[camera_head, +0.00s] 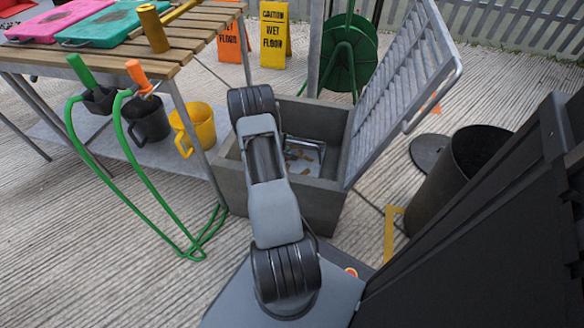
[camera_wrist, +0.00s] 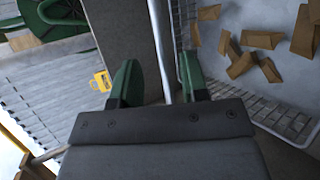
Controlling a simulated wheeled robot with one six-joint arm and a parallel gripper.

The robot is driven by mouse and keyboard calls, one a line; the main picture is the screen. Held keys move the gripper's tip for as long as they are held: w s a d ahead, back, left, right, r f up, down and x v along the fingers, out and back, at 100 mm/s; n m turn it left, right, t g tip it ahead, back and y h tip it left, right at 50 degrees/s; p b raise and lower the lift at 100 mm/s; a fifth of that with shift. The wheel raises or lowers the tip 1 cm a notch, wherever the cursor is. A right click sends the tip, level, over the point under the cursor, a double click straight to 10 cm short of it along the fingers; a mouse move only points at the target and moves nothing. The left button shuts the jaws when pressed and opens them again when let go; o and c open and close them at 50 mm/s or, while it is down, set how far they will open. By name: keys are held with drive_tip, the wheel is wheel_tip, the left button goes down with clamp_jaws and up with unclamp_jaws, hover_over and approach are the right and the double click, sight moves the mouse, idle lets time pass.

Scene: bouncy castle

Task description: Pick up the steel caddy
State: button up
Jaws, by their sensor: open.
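The steel caddy (camera_head: 305,152) is a shiny metal tray low inside a grey open box (camera_head: 318,195), with brown pieces in it. In the wrist view the caddy's wire-mesh side (camera_wrist: 285,118) shows at the right, with several brown blocks inside. A thin pale metal rod, which looks like its handle, runs between the two green fingers of my gripper (camera_wrist: 158,64). The fingers are apart, one on each side of the rod. I cannot tell whether either touches it. In the head view my arm hides the gripper and part of the caddy.
A grey slatted lid (camera_head: 405,85) stands tilted open at the box's right. A wooden-topped table (camera_head: 200,40) with hanging cups is at the left. A black bin (camera_head: 462,170) stands right. Yellow and orange signs and a green hose reel (camera_head: 345,50) are behind.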

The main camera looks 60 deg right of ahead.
sight(292, 142)
drive_tip(key=b+x, duration=0.3)
drive_tip(key=x, duration=0.2)
drive_tip(key=shift+f, duration=0.1)
drive_tip(key=shift+a, duration=0.1)
clamp_jaws()
idle(1.2)
